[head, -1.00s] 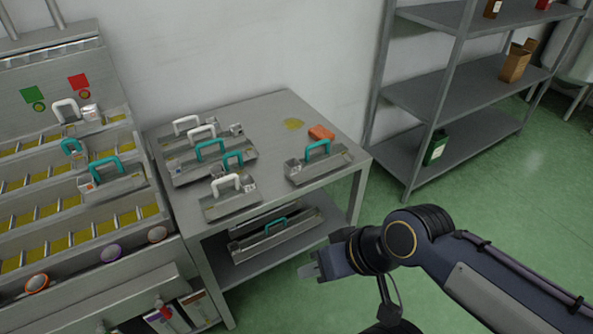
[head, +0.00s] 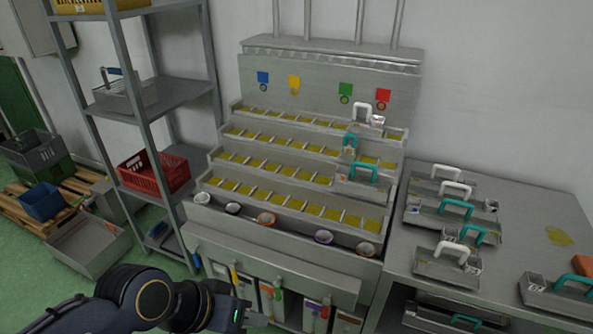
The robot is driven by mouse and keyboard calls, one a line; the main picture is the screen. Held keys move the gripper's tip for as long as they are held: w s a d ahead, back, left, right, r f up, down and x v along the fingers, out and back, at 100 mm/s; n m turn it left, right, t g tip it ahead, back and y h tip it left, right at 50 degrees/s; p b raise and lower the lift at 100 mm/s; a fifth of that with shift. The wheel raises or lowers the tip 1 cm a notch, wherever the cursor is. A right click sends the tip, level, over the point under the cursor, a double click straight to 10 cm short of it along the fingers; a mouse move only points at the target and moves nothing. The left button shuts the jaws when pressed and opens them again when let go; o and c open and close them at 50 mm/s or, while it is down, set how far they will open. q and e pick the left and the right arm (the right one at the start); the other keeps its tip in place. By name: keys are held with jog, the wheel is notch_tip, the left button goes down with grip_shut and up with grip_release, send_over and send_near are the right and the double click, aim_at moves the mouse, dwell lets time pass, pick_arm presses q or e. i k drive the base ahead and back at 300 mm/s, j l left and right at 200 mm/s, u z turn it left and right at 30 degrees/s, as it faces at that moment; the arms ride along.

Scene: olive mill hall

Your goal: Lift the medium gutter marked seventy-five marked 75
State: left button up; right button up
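Several grey metal gutters with white or teal handles are in the head view; their marks are too small to read, so I cannot tell which is marked 75. On the side table stand a front gutter with a white handle (head: 440,270), a gutter with a teal handle (head: 425,217), a back gutter with a white handle (head: 425,186) and a right gutter with a teal handle (head: 550,297). Another gutter (head: 362,191) sits on the stepped rack. My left gripper (head: 240,313) is low, in front of the rack, apart from the gutters. My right gripper is out of view.
The stepped rack (head: 290,255) has yellow-filled channels and several round cups. The steel table (head: 530,215) has a yellow spill (head: 558,236); a gutter (head: 440,322) lies beneath. A shelf unit (head: 165,95) with a red crate (head: 152,173) stands left.

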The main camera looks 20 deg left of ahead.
aim_at(465, 269)
jog(key=i+j+z, duration=0.15)
jog(key=i+j, duration=0.6)
